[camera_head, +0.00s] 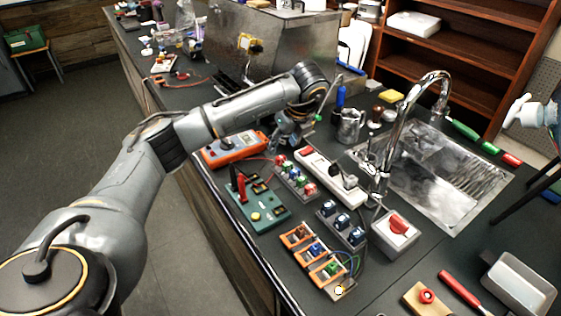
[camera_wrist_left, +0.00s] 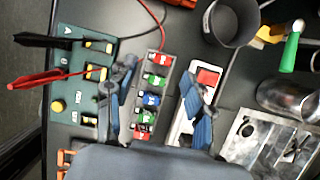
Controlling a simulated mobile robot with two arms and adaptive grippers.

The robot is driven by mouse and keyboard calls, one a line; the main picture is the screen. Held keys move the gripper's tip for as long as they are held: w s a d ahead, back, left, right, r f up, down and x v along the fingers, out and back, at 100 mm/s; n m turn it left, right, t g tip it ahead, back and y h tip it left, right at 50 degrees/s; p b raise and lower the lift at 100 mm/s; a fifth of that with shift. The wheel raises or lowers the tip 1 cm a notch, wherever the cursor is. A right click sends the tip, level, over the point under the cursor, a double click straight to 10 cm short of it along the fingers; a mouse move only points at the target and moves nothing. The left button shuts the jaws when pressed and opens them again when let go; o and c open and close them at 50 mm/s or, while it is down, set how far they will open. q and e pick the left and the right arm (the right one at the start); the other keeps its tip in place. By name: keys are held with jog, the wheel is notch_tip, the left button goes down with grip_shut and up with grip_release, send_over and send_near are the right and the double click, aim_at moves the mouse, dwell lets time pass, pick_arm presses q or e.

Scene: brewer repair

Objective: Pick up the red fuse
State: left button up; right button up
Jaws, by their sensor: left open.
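A grey rack (camera_wrist_left: 166,66) holds a row of coloured fuses, and it also shows in the head view (camera_head: 296,177). A red fuse (camera_wrist_left: 152,58) sits at the rack's far end and another red fuse (camera_wrist_left: 143,131) at its near end. Green and blue fuses stand between them. In the head view the red fuses show at the far end (camera_head: 281,159) and the near end (camera_head: 310,189). My left gripper (camera_wrist_left: 157,108) is open and empty, its fingers seen on either side of the rack. In the head view the gripper (camera_head: 293,136) is partly hidden by its own wrist.
A green tester board (camera_head: 258,204) with red and black leads lies left of the rack. A white power strip (camera_head: 318,168) lies close on its right. An orange meter (camera_head: 236,149), blue-topped modules (camera_head: 342,223), a red-switch box (camera_head: 396,230) and a sink (camera_head: 440,185) stand nearby.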

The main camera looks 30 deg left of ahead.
aim_at(281, 157)
pick_arm(q)
jog(key=shift+x, duration=0.85)
jog(key=x, duration=0.1)
jog(key=p+x, duration=0.1)
jog(key=x, duration=0.1)
jog(key=p+x, duration=0.1)
jog(key=shift+w+d+f, duration=0.1)
jog(key=shift+d+f, duration=0.15)
jog(key=shift+f, duration=0.25)
jog(key=shift+w+a+f, duration=0.1)
jog(key=shift+f, duration=0.1)
jog(key=c, duration=0.7)
jog(key=shift+c, duration=0.2)
